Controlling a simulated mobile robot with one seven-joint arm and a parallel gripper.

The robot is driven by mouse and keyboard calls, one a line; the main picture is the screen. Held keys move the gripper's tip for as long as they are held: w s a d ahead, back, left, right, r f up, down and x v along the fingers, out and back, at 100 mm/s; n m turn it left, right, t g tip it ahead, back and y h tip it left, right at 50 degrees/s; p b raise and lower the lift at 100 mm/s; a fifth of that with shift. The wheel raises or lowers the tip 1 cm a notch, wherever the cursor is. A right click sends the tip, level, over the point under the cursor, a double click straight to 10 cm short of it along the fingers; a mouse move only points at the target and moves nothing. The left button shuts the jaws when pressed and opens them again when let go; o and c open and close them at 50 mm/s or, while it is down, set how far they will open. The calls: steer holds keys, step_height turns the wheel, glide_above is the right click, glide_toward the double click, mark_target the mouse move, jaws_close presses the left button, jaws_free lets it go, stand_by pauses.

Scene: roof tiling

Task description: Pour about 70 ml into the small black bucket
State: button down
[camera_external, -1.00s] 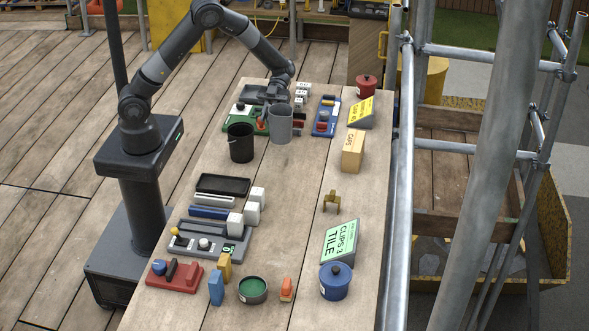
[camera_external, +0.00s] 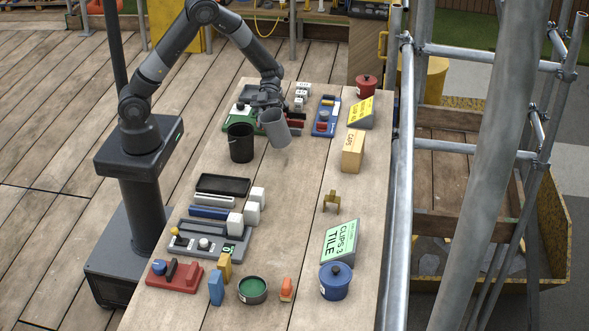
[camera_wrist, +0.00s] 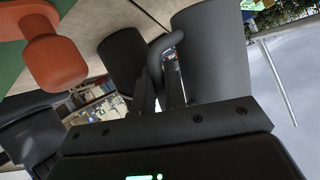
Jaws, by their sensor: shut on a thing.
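The small black bucket (camera_external: 241,147) stands upright on the table, with its dark opening facing up. A grey jug (camera_external: 276,130) is just to its right, tilted with its top toward the left, near the bucket's rim. My gripper (camera_external: 268,101) is behind the jug and shut on its handle (camera_wrist: 166,45). In the wrist view the grey jug (camera_wrist: 212,55) fills the upper right, and the black bucket (camera_wrist: 122,60) is to its left. Whether any liquid is flowing cannot be seen.
A green base with an orange knob (camera_wrist: 55,60) is close to my gripper. A blue device (camera_external: 325,118), a yellow sign (camera_external: 361,112) and a cardboard box (camera_external: 352,151) stand to the right. The table's middle (camera_external: 290,185) is mostly clear.

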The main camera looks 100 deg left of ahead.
mark_target(262, 113)
steer(key=shift+s+f, duration=0.1)
steer(key=shift+s, duration=0.05)
steer(key=shift+s+d+m+t+y, duration=0.15)
steer(key=shift+s+m+t+y, duration=0.15)
steer(key=shift+m+t, duration=0.3)
step_height(262, 113, up, 4)
steer(key=m+t, duration=0.1)
steer(key=m+t+y, duration=0.1)
steer(key=m+t, duration=0.1)
steer(key=shift+s+f, duration=0.1)
steer(key=shift+f, duration=0.1)
steer(key=shift+w+f+m+t, duration=0.2)
steer(key=shift+f+m+t, duration=0.2)
steer(key=shift+t, duration=0.3)
steer(key=shift+w+r+m+t+y, duration=0.1)
steer(key=shift+r+m+t+y, duration=0.2)
steer(key=shift+r+m+t, duration=0.2)
steer(key=shift+s+d+r+t+p, duration=0.1)
steer(key=shift+s+r+t+p, duration=0.15)
steer(key=shift+s+t+p, duration=0.2)
stand_by(1.3)
steer(key=shift+r+m+t, duration=0.15)
steer(key=shift+m+t, duration=0.1)
steer(key=shift+m, duration=0.15)
stand_by(0.4)
steer(key=shift+p, duration=0.3)
